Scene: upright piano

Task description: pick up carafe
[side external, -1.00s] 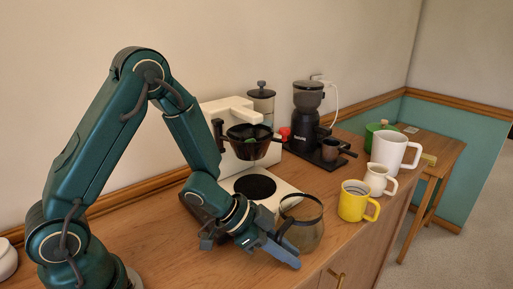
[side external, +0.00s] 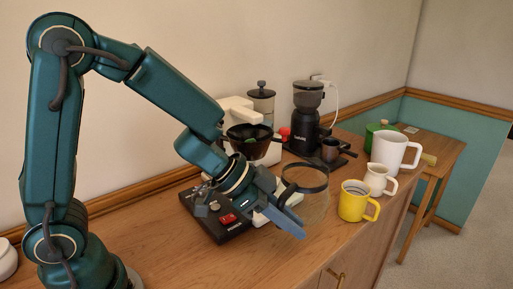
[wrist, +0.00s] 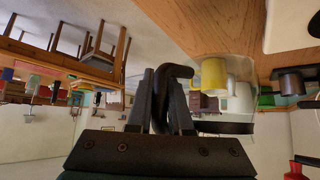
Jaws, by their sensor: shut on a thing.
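The clear glass carafe (side external: 314,208) with a dark band round its rim is right of my gripper in the side view, in front of the white coffee maker. My gripper (side external: 292,226) is shut on the carafe, which appears raised above the wooden counter. In the wrist view my gripper (wrist: 165,105) has its fingers on either side of the dark handle (wrist: 178,71). The glass body and dark band of the carafe (wrist: 222,127) show to the right there.
A yellow mug (side external: 354,204), a small cream pitcher (side external: 376,180) and a large white mug (side external: 392,150) stand right of the carafe. A black grinder (side external: 305,125) is behind. A black control box with a red switch (side external: 228,218) sits below my wrist.

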